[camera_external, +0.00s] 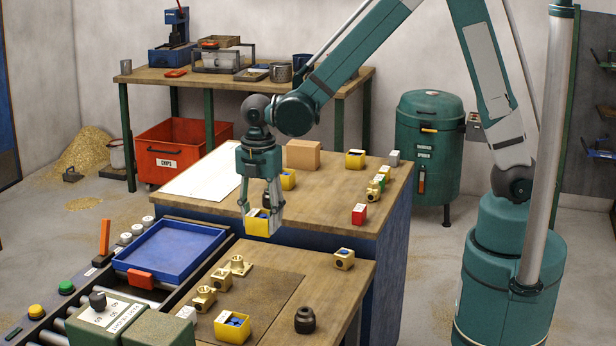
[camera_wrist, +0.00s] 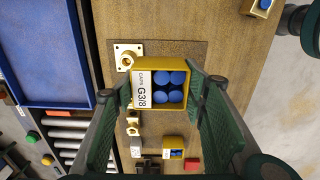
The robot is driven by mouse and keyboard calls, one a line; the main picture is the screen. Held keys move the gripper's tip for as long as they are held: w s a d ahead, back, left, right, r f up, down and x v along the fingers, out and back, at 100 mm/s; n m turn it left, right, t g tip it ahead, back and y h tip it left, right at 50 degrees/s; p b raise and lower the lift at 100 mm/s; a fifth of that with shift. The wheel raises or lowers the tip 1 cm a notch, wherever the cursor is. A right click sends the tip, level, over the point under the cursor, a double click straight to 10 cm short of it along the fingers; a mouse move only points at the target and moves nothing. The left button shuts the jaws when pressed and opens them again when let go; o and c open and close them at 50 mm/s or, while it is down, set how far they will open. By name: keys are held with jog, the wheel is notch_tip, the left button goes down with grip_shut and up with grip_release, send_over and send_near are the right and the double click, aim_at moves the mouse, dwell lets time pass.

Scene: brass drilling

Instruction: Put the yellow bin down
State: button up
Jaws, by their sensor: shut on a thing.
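My gripper (camera_external: 262,215) is shut on a yellow bin (camera_external: 257,227) and holds it in the air near the front edge of the back workbench. In the wrist view the held yellow bin (camera_wrist: 138,108) sits between both fingers (camera_wrist: 160,95). It carries a white label reading CAPS G3/8 and holds several blue caps. Another yellow bin with blue contents (camera_external: 233,327) stands on the lower front bench, and it also shows below the held bin in the wrist view (camera_wrist: 173,141).
Several brass fittings (camera_external: 237,265) stand on the front bench's brown mat (camera_external: 275,290). A black knurled part (camera_external: 305,320) stands to their right. A blue tray (camera_external: 172,250) sits on the roller conveyor at left. More yellow bins (camera_external: 355,160) and a red block (camera_external: 359,214) are on the back bench.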

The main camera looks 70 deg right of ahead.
jog(key=d+r+p, duration=0.2)
jog(key=d+r, duration=0.1)
jog(key=d, duration=1.3)
jog(key=r+p, duration=0.2)
send_over(317, 208)
jog(key=shift+f, duration=0.1)
jog(key=shift+f, duration=2.9)
jog(key=shift+f, duration=2.1)
jog(key=shift+f, duration=0.15)
